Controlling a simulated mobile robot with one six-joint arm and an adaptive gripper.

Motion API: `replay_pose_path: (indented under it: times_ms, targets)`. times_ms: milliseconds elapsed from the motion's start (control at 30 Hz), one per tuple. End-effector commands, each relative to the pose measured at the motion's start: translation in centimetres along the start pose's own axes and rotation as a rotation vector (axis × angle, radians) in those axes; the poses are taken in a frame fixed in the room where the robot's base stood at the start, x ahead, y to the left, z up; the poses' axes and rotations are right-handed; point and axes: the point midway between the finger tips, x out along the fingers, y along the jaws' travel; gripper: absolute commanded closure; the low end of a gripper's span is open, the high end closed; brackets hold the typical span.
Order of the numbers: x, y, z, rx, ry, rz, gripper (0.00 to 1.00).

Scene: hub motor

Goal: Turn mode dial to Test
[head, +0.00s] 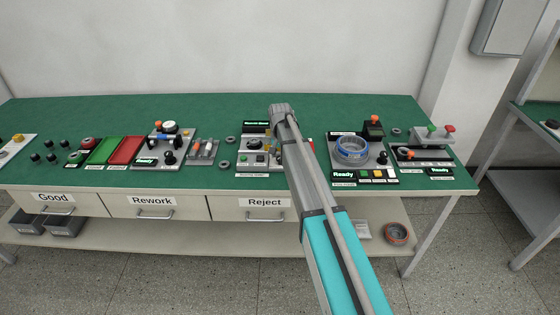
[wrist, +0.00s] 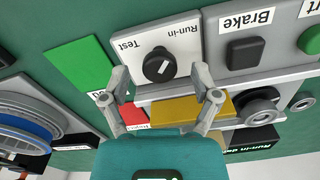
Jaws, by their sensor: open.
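The mode dial (wrist: 159,66) is a round black knob with a pale pointer mark on its face. It sits on a white panel (wrist: 190,52) labelled Test (wrist: 128,43) and Run-in (wrist: 182,28), and the lettering looks upside down in the wrist view. I cannot tell for sure which label the pointer marks. My gripper (wrist: 161,84) is open and empty, with one finger on each side of the dial in the picture. No finger clearly touches it. In the head view my arm hides the dial and the gripper.
A Brake button (wrist: 243,52) and a green button (wrist: 311,40) lie right of the dial in the wrist view. A yellow block (wrist: 188,108) and grey rings (wrist: 262,94) lie close to the fingers. A blue ring fixture (head: 352,148) stands on the green bench (head: 215,107).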

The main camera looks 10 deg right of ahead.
Motion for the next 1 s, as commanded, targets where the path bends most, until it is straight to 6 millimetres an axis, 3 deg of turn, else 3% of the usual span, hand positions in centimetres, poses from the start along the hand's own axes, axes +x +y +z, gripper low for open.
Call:
replay_pose_path:
  times_ms: [500,900,1000]
  targets:
    - [0.51,0.00,0.00,0.000,0.000,0.000,0.23]
    - [0.51,0.00,0.01,0.000,0.000,0.000,0.97]
    - [0.51,0.00,0.01,-0.001,0.000,0.000,1.00]
